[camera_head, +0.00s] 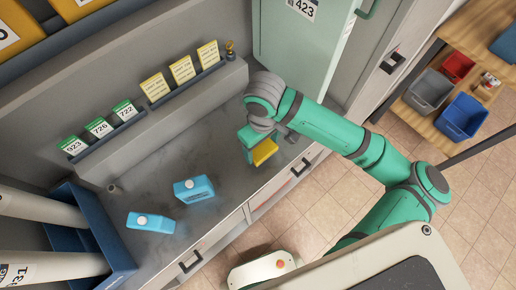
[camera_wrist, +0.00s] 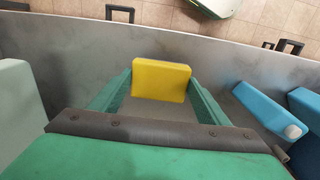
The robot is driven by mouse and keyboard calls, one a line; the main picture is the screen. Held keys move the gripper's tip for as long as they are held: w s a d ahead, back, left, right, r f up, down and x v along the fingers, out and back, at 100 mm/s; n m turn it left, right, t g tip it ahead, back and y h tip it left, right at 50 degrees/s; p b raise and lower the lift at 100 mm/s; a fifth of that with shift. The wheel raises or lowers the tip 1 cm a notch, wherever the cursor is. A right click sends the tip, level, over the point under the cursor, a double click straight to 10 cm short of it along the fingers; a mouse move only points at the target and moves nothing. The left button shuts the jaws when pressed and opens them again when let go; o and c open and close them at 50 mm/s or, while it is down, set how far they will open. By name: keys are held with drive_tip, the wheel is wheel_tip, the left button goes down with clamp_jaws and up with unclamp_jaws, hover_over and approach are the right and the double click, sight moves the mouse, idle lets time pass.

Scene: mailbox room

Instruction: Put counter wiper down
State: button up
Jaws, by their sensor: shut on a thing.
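The counter wiper is a yellow block (camera_wrist: 161,80) held between the two green fingers of my gripper (camera_wrist: 160,92) in the wrist view. In the head view the yellow wiper (camera_head: 264,151) shows under my gripper (camera_head: 256,148), over the right part of the grey counter (camera_head: 150,181), near its front edge. My gripper is shut on the wiper. I cannot tell whether the wiper touches the counter surface.
A blue bin (camera_head: 108,240) with white tubes stands at far left. Labelled cards (camera_head: 182,69) line the back ledge. A green door (camera_head: 300,45) is behind my gripper. Counter between is clear.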

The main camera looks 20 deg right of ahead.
sight(258, 151)
drive_tip(key=shift+w+a+f, duration=0.3)
drive_tip(key=shift+w+f, duration=0.2)
drive_tip(key=shift+f, duration=0.2)
drive_tip(key=shift+w+a+f, duration=0.1)
drive_tip(key=shift+w+f, duration=0.1)
drive_tip(key=shift+f, duration=1.6)
drive_tip(key=shift+f, duration=0.15)
drive_tip(key=o, duration=1.2)
drive_tip(key=shift+c, duration=0.2)
wheel_tip(258, 151, up, 12)
drive_tip(key=shift+r, duration=0.2)
